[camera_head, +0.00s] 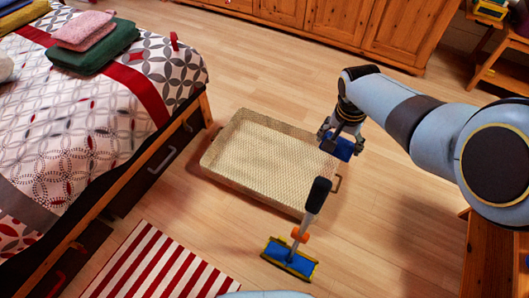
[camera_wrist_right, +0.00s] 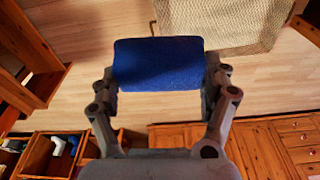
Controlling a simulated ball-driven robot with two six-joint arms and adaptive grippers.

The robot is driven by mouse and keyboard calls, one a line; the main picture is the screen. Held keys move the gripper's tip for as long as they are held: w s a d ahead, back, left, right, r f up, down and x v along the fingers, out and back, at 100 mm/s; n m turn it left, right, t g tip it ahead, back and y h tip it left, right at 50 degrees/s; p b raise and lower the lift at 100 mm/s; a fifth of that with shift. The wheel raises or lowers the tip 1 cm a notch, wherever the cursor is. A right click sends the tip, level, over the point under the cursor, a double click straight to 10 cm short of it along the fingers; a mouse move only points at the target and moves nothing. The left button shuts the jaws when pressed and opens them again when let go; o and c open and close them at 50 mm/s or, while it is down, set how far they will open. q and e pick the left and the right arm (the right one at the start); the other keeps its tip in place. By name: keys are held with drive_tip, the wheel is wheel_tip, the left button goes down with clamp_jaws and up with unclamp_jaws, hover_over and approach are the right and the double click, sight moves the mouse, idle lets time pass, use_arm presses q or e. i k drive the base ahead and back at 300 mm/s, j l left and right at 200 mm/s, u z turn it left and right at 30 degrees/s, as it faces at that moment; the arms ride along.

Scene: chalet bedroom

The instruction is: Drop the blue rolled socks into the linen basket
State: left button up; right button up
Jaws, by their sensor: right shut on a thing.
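The blue rolled socks (camera_wrist_right: 158,64) are between the fingers of my right gripper (camera_wrist_right: 160,80), which is shut on them. In the head view the right gripper (camera_head: 342,137) holds the socks (camera_head: 344,150) above the right end of the linen basket (camera_head: 262,165), near its rim. The basket is a low, wide woven tray-like container on the floor. Its rim also shows in the right wrist view (camera_wrist_right: 225,25), beyond the socks. My left gripper is not in view.
A bed (camera_head: 90,110) with folded towels (camera_head: 95,45) stands at the left. A brush-like tool (camera_head: 290,258) with a dark handle stands in front of the basket. A striped rug (camera_head: 160,268) lies at the bottom left. Wooden cabinets (camera_head: 330,25) line the back.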

sight(277, 164)
drive_tip(key=i+j+z, duration=0.1)
drive_tip(key=j, duration=0.25)
drive_tip(key=i+j, duration=0.25)
drive_tip(key=j, duration=0.15)
drive_tip(key=i+j+z, duration=0.15)
drive_tip(key=j, duration=0.2)
drive_tip(key=i+j, duration=0.15)
drive_tip(key=j, duration=0.25)
drive_tip(key=i+j+z, duration=0.15)
drive_tip(key=i, duration=0.25)
drive_tip(key=i+j+z, duration=0.15)
drive_tip(key=i, duration=0.25)
